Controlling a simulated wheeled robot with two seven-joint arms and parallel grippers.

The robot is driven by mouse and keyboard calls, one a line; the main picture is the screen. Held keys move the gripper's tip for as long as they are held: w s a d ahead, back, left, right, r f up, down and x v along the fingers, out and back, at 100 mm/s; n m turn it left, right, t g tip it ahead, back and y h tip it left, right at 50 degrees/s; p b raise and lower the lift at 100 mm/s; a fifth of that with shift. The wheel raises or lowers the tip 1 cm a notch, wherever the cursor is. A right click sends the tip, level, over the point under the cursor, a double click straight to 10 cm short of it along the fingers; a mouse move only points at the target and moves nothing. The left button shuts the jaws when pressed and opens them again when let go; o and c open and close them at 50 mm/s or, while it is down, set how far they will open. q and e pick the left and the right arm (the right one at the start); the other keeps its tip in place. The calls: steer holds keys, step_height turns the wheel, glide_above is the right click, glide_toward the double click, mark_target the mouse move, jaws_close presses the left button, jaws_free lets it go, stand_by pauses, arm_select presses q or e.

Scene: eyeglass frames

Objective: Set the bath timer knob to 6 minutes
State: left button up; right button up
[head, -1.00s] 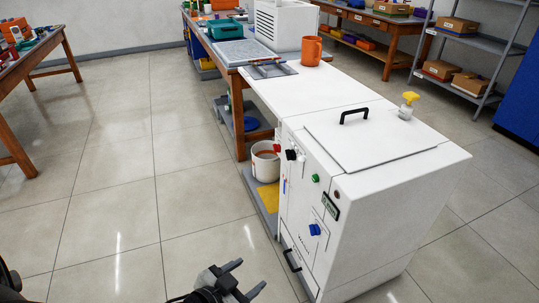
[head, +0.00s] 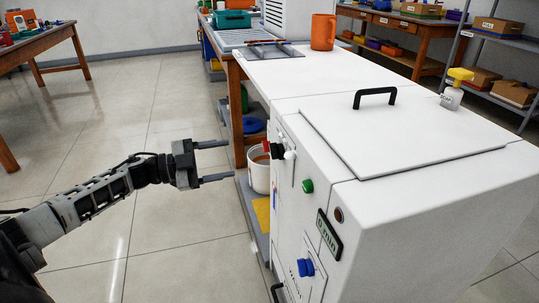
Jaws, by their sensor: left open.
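A white bath cabinet (head: 440,225) stands at the right. Its front panel carries a blue knob (head: 305,267) on a plate with small marks, which are too small to read. A dark display (head: 328,235) above the knob appears to read "0 min". My left gripper (head: 230,161) points right toward the panel, with its two fingers apart and nothing between them. In the picture it is up and left of the blue knob, apart from the panel. My right gripper is out of view.
A green button (head: 307,186), a brown round part (head: 338,214) and black, white and red controls (head: 278,151) are also on the panel. A white bucket (head: 259,175) stands beyond my gripper. The lid has a black handle (head: 375,97).

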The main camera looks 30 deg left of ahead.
mark_target(271, 151)
arm_select(q)
steer(key=b+x, duration=0.1)
steer(key=x, duration=1)
steer(key=shift+w+d, duration=0.3)
steer(key=shift+c, duration=0.3)
steer(key=c, duration=0.8)
